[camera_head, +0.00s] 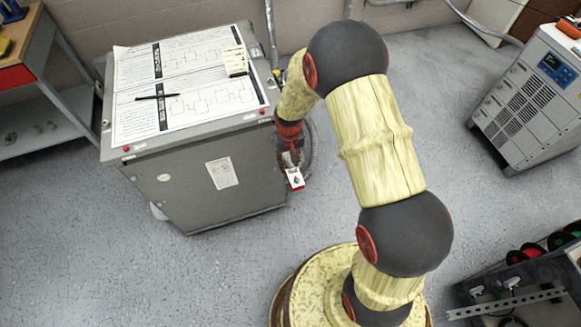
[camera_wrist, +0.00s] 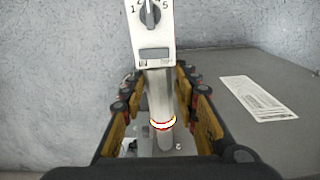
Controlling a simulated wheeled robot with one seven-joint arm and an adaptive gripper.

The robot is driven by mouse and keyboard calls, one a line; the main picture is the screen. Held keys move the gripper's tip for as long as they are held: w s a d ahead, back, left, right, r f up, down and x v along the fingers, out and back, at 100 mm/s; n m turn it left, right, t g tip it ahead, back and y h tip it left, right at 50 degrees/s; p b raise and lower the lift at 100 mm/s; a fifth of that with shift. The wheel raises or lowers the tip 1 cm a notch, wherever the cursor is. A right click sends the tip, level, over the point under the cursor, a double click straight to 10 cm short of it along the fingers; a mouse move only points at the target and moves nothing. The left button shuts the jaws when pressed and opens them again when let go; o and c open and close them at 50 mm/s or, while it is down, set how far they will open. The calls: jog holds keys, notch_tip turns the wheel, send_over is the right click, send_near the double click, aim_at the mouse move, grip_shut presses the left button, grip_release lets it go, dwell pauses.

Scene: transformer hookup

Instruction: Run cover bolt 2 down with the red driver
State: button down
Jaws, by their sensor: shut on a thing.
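My gripper (camera_head: 290,150) hangs beside the right side of the grey transformer cabinet (camera_head: 225,182). It is shut on the driver, whose grey shaft (camera_wrist: 158,88) runs between the fingers in the wrist view. The driver has a white end with a numbered dial (camera_wrist: 152,30) and a red, yellow and white ring lower on the shaft. In the head view its white end with a red edge (camera_head: 294,178) sticks out below the gripper. Small red-marked fittings (camera_head: 126,148) sit at the cabinet's top corners. I cannot tell which is cover bolt 2.
Paper diagrams (camera_head: 185,85), a black pen (camera_head: 157,96) and a cream-coloured pad (camera_head: 235,61) lie on the cabinet top. A workbench (camera_head: 50,130) stands at left, a grey machine (camera_head: 530,100) at right, and a cart with spools at lower right.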

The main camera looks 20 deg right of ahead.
aim_at(292, 170)
jog(key=shift+s+p, duration=0.4)
jog(key=shift+s, duration=1.2)
